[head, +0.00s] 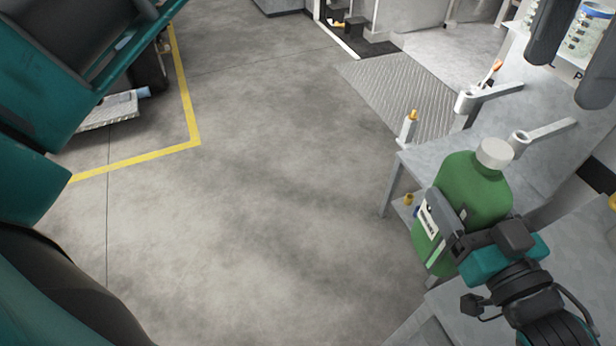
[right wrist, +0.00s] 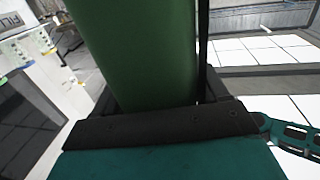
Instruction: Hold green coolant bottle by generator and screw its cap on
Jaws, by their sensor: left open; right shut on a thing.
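The green coolant bottle (head: 475,190) is at the right of the head view, slightly tilted, with a white cap (head: 494,153) on its top. I cannot tell whether the cap is tight. My right gripper (head: 465,235) is shut around the bottle's lower body, beside its white label. In the right wrist view the green bottle body (right wrist: 135,50) stands between the dark fingers (right wrist: 150,105); the cap is out of that view. My left gripper (head: 572,75) is open and empty, above and to the right of the cap, apart from it. I cannot clearly identify the generator.
A grey bench (head: 450,160) with holder arms (head: 545,132) stands behind the bottle. A small white bottle with an orange tip (head: 408,125) is at its edge. A clear container (head: 585,32) shows behind the left fingers. The concrete floor (head: 270,180) is open.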

